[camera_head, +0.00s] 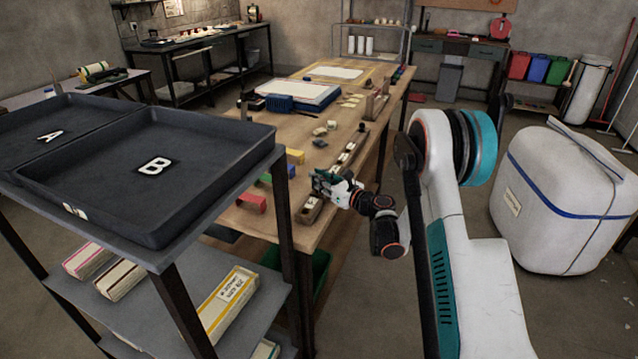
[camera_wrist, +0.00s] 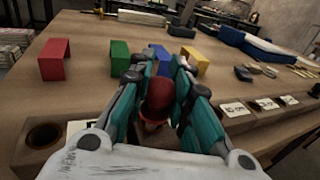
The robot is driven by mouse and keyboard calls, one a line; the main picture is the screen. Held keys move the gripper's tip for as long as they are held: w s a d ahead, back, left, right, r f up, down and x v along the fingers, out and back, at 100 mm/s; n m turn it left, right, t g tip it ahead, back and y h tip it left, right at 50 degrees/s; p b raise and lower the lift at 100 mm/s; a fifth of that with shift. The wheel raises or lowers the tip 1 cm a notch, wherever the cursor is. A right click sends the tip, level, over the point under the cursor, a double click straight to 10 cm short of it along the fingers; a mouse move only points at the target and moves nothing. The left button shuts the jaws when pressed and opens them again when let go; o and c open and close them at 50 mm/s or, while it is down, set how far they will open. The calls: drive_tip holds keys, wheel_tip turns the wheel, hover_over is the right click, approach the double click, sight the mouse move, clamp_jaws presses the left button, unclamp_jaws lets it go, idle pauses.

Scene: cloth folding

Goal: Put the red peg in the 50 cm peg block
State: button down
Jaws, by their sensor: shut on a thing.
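My gripper (camera_wrist: 160,74) is shut on the red peg (camera_wrist: 158,97), whose dark red rounded top shows between the teal fingers in the wrist view. A long wooden peg block (camera_wrist: 22,157) runs beneath the gripper, with a round open hole at its left end and white labels along it. In the head view my gripper (camera_head: 322,183) is over the near end of the block (camera_head: 311,212), and the peg cannot be made out.
Red (camera_wrist: 54,59), green (camera_wrist: 120,56), blue (camera_wrist: 157,57) and yellow (camera_wrist: 195,60) bracket-shaped blocks stand on the workbench beyond the gripper. Small dark pieces (camera_wrist: 243,73) lie farther right. A shelf with black trays (camera_head: 210,180) stands left of the bench in the head view.

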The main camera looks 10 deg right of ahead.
drive_tip(key=c, duration=1.5)
unclamp_jaws()
drive_tip(key=shift+s+f, duration=0.15)
drive_tip(key=shift+f, duration=0.75)
drive_tip(key=shift+c, duration=0.2)
drive_tip(key=shift+o, duration=1)
drive_tip(key=shift+w+f, duration=0.4)
drive_tip(key=shift+f, duration=0.05)
drive_tip(key=shift+w+a, duration=0.1)
drive_tip(key=shift+w, duration=0.05)
drive_tip(key=shift+s+r, duration=0.25)
drive_tip(key=shift+w, duration=0.1)
